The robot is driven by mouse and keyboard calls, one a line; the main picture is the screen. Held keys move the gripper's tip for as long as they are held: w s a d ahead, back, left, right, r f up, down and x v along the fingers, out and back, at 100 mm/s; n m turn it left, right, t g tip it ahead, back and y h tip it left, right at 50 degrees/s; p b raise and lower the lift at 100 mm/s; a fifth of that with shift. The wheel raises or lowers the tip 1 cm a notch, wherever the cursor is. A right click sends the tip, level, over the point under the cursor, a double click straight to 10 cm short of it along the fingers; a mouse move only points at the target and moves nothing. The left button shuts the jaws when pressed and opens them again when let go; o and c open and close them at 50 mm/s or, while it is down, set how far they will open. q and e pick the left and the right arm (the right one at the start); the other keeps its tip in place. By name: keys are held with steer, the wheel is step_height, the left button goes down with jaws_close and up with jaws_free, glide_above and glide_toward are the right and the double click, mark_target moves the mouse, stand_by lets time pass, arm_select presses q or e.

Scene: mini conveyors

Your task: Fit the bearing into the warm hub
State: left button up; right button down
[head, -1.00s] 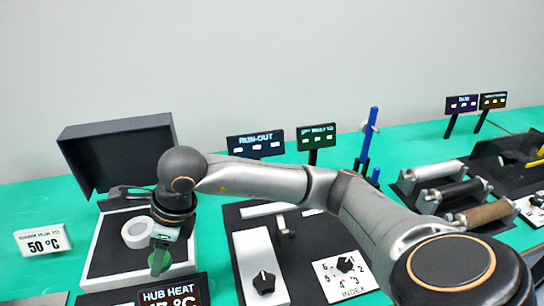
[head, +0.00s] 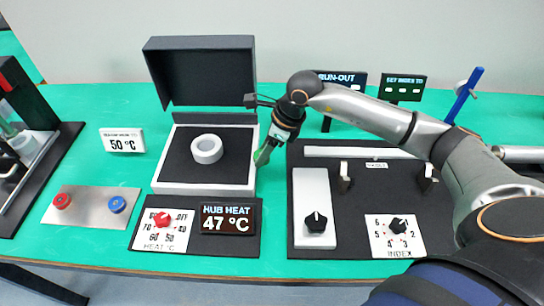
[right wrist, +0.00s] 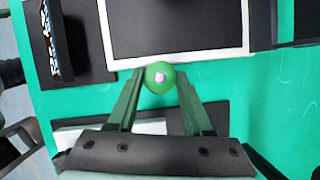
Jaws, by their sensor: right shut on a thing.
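The hub (head: 206,149), a pale thick ring, lies on the black bed of the white-rimmed heater (head: 205,189). My right gripper (head: 265,155) is just beyond the heater's right edge, right of the hub and apart from it. In the right wrist view my right gripper (right wrist: 159,78) is shut on a round green piece (right wrist: 160,86) with a pale centre; I cannot tell for sure that it is the bearing. The heater's white rim (right wrist: 190,60) shows just past it. The heat display (head: 228,219) reads 47 °C. My left gripper is not in view.
The heater's dark lid (head: 200,72) stands open behind it. A sign (head: 122,141) reads 50 °C. The heat knob (head: 162,219) is in front, red and blue buttons (head: 117,204) to the left. The index station (head: 365,195) is close on the right. A dark stand (head: 28,95) is at far left.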

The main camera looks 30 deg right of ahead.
mark_target(266, 168)
steer(key=shift+w+d+f, duration=0.25)
steer(key=shift+d+f, duration=0.25)
steer(key=shift+f, duration=0.1)
steer(key=shift+w+d+f, duration=0.2)
steer(key=shift+d+f, duration=0.25)
steer(key=shift+f, duration=0.15)
steer(key=shift+w+d+f+p, duration=0.15)
steer(key=shift+f+p, duration=0.1)
steer(key=shift+f, duration=0.75)
steer(key=shift+s+d+f+p, duration=0.1)
steer(key=shift+d+f+p, duration=0.1)
steer(key=shift+f, duration=0.75)
steer(key=shift+f, duration=0.15)
steer(key=shift+c, duration=1.5)
jaws_free()
